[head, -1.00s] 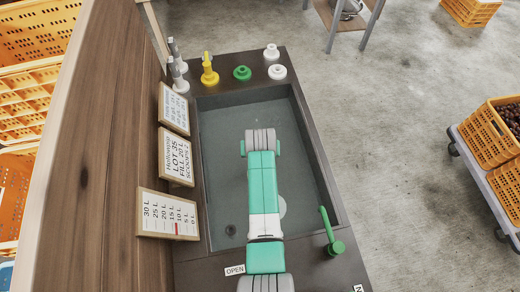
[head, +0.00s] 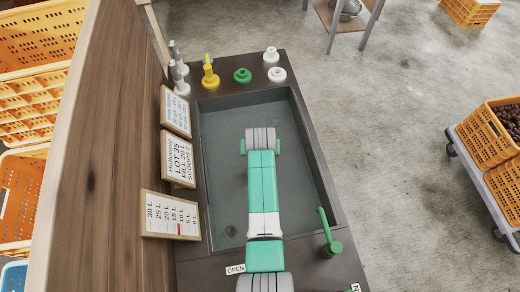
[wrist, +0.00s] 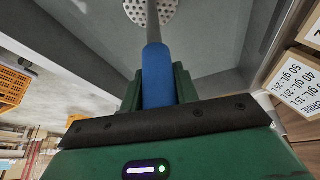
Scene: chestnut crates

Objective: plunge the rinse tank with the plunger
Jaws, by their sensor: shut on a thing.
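The rinse tank (head: 207,170) is a grey-green sunken basin in a dark counter. Its grey inside also shows in the wrist view (wrist: 215,55). In the wrist view my gripper (wrist: 160,88) is shut on the blue handle of the plunger (wrist: 157,72). The plunger's grey rod leads away to a pale perforated disc (wrist: 167,12), cut off by the top edge, within the basin area. I cannot tell whether the disc touches the bottom or any liquid. In the head view my arm hangs over the tank and hides the gripper and plunger.
A green lever tap (head: 330,240) stands at the tank's front right corner. A yellow fitting (head: 209,72), a green one (head: 242,75) and white ones line the back edge. Sign boards (head: 171,214) lean along the left. Orange crates (head: 487,135) stand on a cart at right.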

